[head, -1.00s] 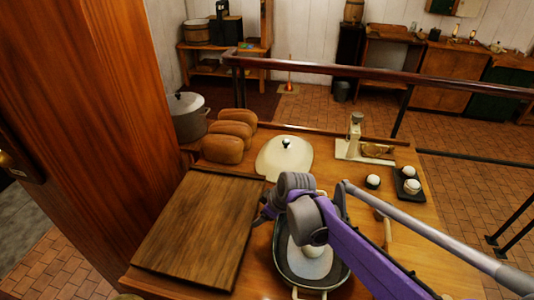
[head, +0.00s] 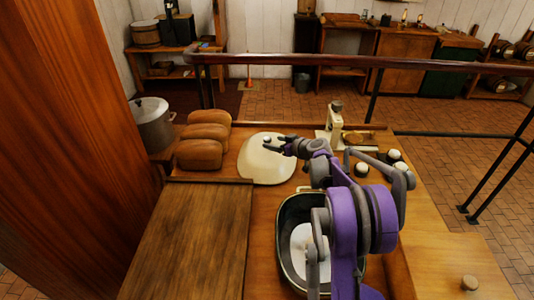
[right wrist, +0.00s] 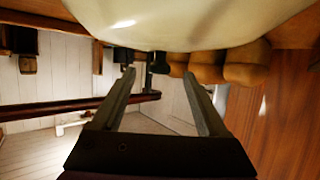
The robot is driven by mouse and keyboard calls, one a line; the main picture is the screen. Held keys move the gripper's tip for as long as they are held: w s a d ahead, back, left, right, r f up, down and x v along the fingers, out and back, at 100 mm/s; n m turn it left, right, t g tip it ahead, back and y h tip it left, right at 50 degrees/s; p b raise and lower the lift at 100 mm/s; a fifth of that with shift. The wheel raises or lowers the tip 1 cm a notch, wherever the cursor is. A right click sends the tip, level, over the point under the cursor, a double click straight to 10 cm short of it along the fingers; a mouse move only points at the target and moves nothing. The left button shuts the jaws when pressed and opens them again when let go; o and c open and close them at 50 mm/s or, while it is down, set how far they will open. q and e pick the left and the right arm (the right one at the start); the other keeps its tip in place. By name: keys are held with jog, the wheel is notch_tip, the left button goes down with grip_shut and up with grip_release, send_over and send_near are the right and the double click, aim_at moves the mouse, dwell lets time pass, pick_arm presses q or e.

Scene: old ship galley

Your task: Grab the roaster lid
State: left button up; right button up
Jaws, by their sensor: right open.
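The cream roaster lid (head: 258,168) lies on the wooden counter behind the roaster, with a small knob on top. It fills the top of the right wrist view (right wrist: 200,22). My right gripper (head: 273,144) is open, with its fingertips right at the knob in the head view. In the right wrist view, the two fingers (right wrist: 160,74) are spread apart, with a small dark shape that seems to be the knob near the gap between their tips. I cannot tell whether they touch it. The open dark roaster (head: 284,256) stands nearer, partly hidden by my right arm. My left gripper is not in view.
A cutting board (head: 190,240) lies at the front left. Several bread loaves (head: 200,153) sit left of the lid, beside a grey pot (head: 152,125). A cream scale (head: 334,122) and small pots (head: 362,170) stand right. A rail (head: 400,62) runs behind the counter.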

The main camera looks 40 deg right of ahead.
aim_at(270, 140)
jog(key=x, duration=0.5)
jog(key=shift+w+r, duration=0.15)
jog(key=shift+w, duration=0.1)
jog(key=shift+s+r, duration=0.1)
jog(key=shift+c, duration=0.2)
grip_shut()
dwell(0.9)
